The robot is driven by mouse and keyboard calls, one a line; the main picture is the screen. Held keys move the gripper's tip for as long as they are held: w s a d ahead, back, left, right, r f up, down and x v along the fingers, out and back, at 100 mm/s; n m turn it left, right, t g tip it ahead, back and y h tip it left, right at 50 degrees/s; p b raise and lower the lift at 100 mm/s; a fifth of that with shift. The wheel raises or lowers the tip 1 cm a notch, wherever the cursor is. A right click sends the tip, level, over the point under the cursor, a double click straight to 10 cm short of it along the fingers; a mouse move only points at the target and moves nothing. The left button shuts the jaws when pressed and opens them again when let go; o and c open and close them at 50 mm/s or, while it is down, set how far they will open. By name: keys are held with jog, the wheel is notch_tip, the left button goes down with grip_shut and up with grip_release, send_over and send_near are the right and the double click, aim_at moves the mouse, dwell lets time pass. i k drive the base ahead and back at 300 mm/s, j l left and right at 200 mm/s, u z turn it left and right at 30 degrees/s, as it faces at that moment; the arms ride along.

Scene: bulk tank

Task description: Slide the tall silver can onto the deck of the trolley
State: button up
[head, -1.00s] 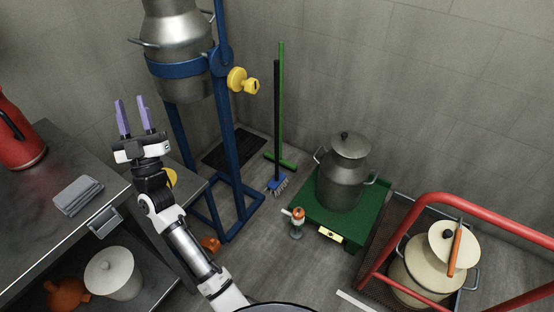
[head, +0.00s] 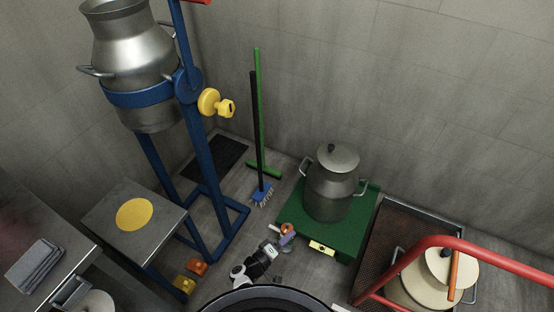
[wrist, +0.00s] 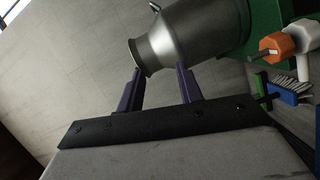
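A silver can with a lid and side handles (head: 333,185) stands upright on a green platform (head: 292,208). It shows turned sideways in the wrist view (wrist: 195,32), beyond my fingers. Another silver can (head: 135,65), without a lid, hangs in a blue stand. The red-railed trolley (head: 440,241) is at the lower right; its dark deck (head: 385,225) bears a cream can with a lid (head: 425,282). My gripper (head: 288,236), with purple fingers, is low in front of the platform. Its fingers are apart and empty in the wrist view (wrist: 161,80); contact with the can is not visible.
A green broom (head: 258,110) and a blue brush (head: 262,193) stand behind. A side table with a yellow disc (head: 135,213) is at left. The floor between the blue stand and platform is partly free.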

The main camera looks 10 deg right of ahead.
aim_at(328, 196)
jog(key=i, duration=1)
